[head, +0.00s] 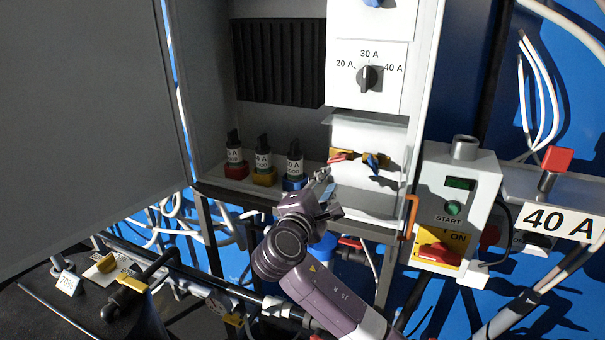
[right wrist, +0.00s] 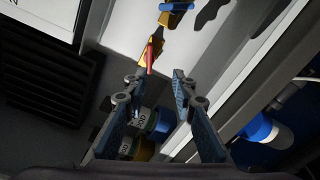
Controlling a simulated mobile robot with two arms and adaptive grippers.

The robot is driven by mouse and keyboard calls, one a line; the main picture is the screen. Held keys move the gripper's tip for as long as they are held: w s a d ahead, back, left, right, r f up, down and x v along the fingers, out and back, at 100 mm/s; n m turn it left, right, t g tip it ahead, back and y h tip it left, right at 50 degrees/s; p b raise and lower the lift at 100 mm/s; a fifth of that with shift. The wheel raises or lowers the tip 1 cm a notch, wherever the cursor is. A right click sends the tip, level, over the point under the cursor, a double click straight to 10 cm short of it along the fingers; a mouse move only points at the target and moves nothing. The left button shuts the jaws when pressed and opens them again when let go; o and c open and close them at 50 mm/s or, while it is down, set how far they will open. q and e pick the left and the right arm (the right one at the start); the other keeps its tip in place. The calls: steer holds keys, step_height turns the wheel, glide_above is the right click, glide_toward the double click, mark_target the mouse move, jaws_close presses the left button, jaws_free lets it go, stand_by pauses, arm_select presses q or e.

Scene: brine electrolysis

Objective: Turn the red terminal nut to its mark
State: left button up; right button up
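The red terminal nut (head: 338,158) is a small red bar on a yellow piece, on the white lower panel (head: 367,194) of the cabinet. It also shows in the right wrist view (right wrist: 151,56), beyond the gap between my fingers. My right gripper (head: 327,193) is just below and left of the nut in the head view. In the right wrist view its fingers (right wrist: 155,84) are apart with nothing between the tips, and the nut appears clear of them. I cannot make out a separate mark for the nut. My left gripper is not in view.
A blue terminal nut (head: 375,162) sits close right of the red one. Fuse holders with red (head: 235,170), yellow (head: 264,177) and blue (head: 294,182) bases stand left. The amp selector dial (head: 367,78) is above. An orange handle (head: 411,216) and start box (head: 456,207) are right.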

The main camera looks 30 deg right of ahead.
mark_target(336, 162)
steer(key=shift+w+d+r+h, duration=0.2)
steer(key=shift+w+r+h, duration=0.15)
steer(key=shift+r, duration=0.3)
steer(key=shift+w+d+r, duration=0.1)
steer(key=shift+w+r, duration=0.1)
steer(key=shift+r, duration=0.1)
steer(key=p+x, duration=0.2)
steer(key=x, duration=0.4)
steer(key=shift+p, duration=0.35)
steer(key=shift+w+d+f, duration=0.1)
steer(key=shift+w+d, duration=0.1)
steer(key=shift+d, duration=0.1)
steer(key=shift+c, duration=0.4)
steer(key=shift+f, duration=0.1)
jaws_close()
